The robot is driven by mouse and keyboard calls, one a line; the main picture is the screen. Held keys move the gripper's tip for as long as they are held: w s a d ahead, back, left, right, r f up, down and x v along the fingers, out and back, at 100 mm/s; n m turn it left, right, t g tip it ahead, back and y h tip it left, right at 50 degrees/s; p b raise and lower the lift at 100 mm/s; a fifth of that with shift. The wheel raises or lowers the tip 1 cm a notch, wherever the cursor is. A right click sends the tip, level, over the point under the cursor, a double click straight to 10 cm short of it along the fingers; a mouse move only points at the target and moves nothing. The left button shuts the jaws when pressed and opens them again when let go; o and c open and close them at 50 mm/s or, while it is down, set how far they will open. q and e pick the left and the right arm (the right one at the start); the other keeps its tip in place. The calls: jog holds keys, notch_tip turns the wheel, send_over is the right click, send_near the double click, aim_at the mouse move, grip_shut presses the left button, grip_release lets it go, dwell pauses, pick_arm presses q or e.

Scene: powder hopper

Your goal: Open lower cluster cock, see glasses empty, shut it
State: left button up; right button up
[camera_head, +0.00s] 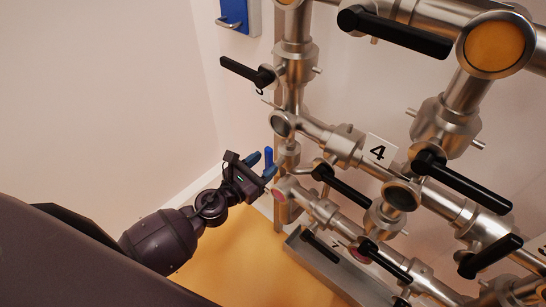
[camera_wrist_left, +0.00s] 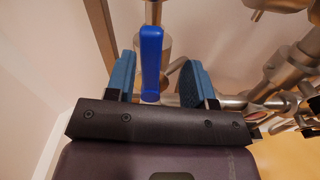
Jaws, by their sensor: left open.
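My left gripper (camera_head: 262,165) is open at the left end of the pipework, its two blue finger pads apart. A blue lever (camera_head: 268,156), probably the lower cluster cock's handle, stands close by its fingertips. In the left wrist view this blue lever (camera_wrist_left: 151,60) lies upright between the spread pads, with a gap on each side. A pink-tinted sight glass (camera_head: 279,194) sits at the lower pipe's left end, and another (camera_head: 359,252) is farther along, partly covered by a black handle. My right gripper is not in view.
Several black lever handles, such as one beside the "4" label (camera_head: 380,152), stick out from the steel pipes. A steel tray (camera_head: 318,263) lies below the lower pipe. A blue wall box (camera_head: 240,14) hangs at the top. Free room lies left of the pipes.

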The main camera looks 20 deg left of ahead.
pick_arm(q)
jog(key=b+v, duration=0.1)
jog(key=v, duration=0.4)
jog(key=shift+s+a, duration=0.1)
jog(key=shift+s, duration=0.2)
dwell(0.5)
